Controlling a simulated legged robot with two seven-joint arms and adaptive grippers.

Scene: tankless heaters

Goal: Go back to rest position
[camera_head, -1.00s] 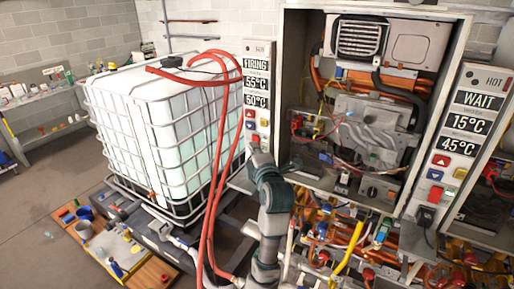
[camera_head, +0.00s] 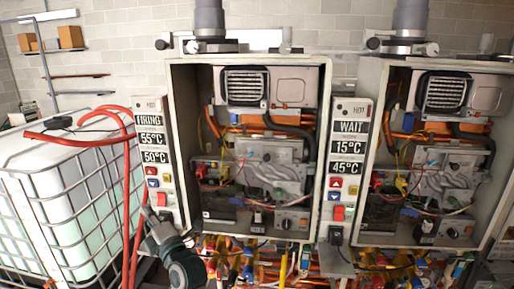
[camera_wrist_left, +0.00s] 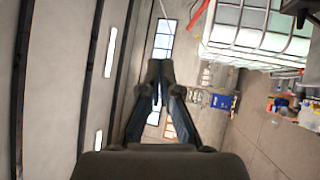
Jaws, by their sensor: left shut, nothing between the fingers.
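My left gripper (camera_head: 148,217) shows in the lower left of the head view, on the end of my grey arm. It is in front of the lower end of the left heater's control panel (camera_head: 154,137), which reads FIRING, 55°C and 50°C. I cannot tell whether it touches the panel. In the left wrist view, the left gripper (camera_wrist_left: 158,68) has its dark fingers together at the tips, with nothing between them. My right gripper is in neither view now.
Left of the gripper stands a caged white tank (camera_head: 50,195) with red hoses (camera_head: 127,190) hanging close by. The open left heater (camera_head: 250,140) and right heater (camera_head: 440,150) are on the wall. Coloured pipes and valves (camera_head: 290,262) crowd below them.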

